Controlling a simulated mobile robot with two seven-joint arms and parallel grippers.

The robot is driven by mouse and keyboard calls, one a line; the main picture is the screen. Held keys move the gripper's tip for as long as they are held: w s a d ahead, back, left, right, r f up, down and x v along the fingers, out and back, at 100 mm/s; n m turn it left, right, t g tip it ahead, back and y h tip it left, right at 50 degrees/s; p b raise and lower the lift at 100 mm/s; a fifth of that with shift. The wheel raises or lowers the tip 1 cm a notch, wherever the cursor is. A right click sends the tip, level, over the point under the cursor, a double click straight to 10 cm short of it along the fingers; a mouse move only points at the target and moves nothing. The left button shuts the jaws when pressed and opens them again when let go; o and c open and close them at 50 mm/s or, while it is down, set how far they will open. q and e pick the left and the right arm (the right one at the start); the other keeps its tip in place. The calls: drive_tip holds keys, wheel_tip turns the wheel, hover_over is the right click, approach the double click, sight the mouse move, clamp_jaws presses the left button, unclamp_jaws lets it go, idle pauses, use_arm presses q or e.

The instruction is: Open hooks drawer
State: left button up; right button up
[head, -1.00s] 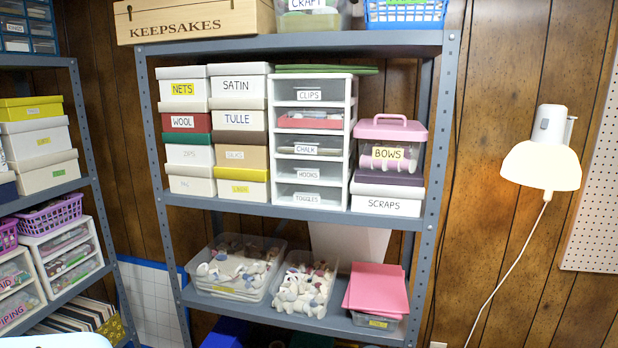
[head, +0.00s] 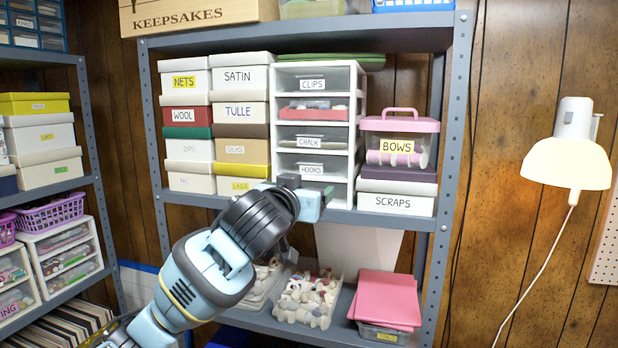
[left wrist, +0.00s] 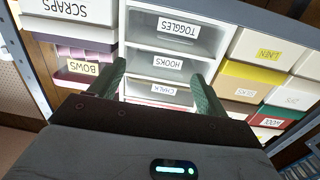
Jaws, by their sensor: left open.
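The hooks drawer (head: 340,170) is a clear-fronted drawer in the white drawer unit (head: 354,110), below the chalk drawer (head: 310,142); it looks shut. In the left wrist view, which is upside down, the hooks drawer (left wrist: 140,58) shows beyond and between the fingers. My left gripper (left wrist: 157,72) is open and empty, its two green fingers spread in front of the drawer unit. In the head view, my left gripper (head: 318,192) is just below the HOOKS label and covers the toggles drawer there. Whether the fingers touch the drawer, I cannot tell. My right gripper is not in view.
Stacked boxes (head: 240,112) stand left of the unit. The lower shelf holds bins of spools (head: 307,300) and pink sheets (head: 388,297). A lit lamp (head: 565,160) is on the right wall.

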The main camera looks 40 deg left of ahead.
sight(308, 164)
use_arm(q)
drive_tip(key=shift+n+y, duration=0.5)
drive_tip(key=shift+y, duration=0.1)
drive_tip(key=w+a+r, duration=0.1)
drive_tip(key=w+a, duration=0.1)
drive_tip(key=w+a+r, duration=0.2)
drive_tip(key=shift+a+r, duration=0.1)
drive_tip(key=shift+r, duration=0.05)
drive_tip(key=shift+p+x, duration=0.3)
drive_tip(key=shift+x, duration=0.5)
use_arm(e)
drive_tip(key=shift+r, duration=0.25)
